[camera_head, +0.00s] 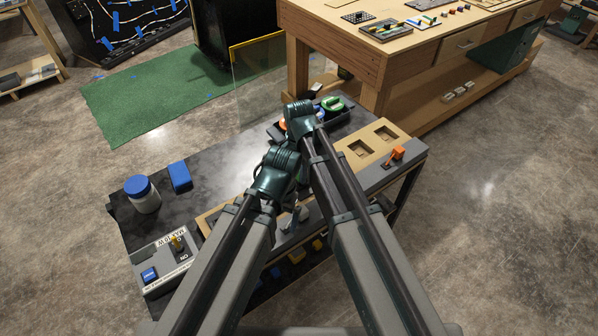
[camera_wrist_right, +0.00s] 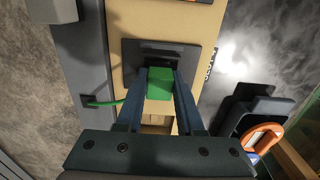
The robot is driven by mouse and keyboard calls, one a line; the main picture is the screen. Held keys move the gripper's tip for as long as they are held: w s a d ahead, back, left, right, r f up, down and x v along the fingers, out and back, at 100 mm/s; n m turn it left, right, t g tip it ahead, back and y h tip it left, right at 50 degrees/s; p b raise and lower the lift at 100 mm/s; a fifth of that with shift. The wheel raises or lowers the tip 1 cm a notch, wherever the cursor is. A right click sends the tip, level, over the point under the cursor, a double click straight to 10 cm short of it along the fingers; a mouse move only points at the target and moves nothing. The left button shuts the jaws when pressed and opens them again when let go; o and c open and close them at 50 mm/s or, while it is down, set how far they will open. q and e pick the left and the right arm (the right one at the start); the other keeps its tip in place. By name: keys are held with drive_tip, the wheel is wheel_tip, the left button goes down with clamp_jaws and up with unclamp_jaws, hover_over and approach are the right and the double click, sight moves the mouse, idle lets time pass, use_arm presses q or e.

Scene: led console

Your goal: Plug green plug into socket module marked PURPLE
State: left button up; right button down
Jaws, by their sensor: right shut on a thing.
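The green plug (camera_wrist_right: 160,84) is between the two blue-grey fingers of my right gripper (camera_wrist_right: 159,92), which is shut on it in the right wrist view. A green cable (camera_wrist_right: 105,103) runs from the plug to the left. Just beyond the plug is a dark square module (camera_wrist_right: 190,57) on a wooden panel; the plug overlaps its near edge, and I cannot tell whether they touch. The lettering (camera_wrist_right: 210,63) beside it is sideways and I cannot read PURPLE there. In the head view my arms cover the plug and this module. My left gripper is hidden there.
The black table (camera_head: 223,160) holds a blue-lidded jar (camera_head: 142,194), a blue block (camera_head: 180,176) and a switch box (camera_head: 163,262). A dark tray (camera_wrist_right: 235,115) lies right of the gripper.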

use_arm(q)
drive_tip(key=shift+f+b, duration=0.4)
use_arm(e)
drive_tip(key=shift+f, duration=0.45)
idle(0.3)
unclamp_jaws()
idle(0.7)
drive_tip(key=shift+r, duration=0.1)
drive_tip(key=shift+r+p, duration=3.5)
drive_tip(key=shift+p, duration=0.05)
use_arm(q)
wheel_tip(320, 180, up, 7)
drive_tip(key=shift+f, duration=0.2)
use_arm(e)
drive_tip(key=shift+f, duration=0.25)
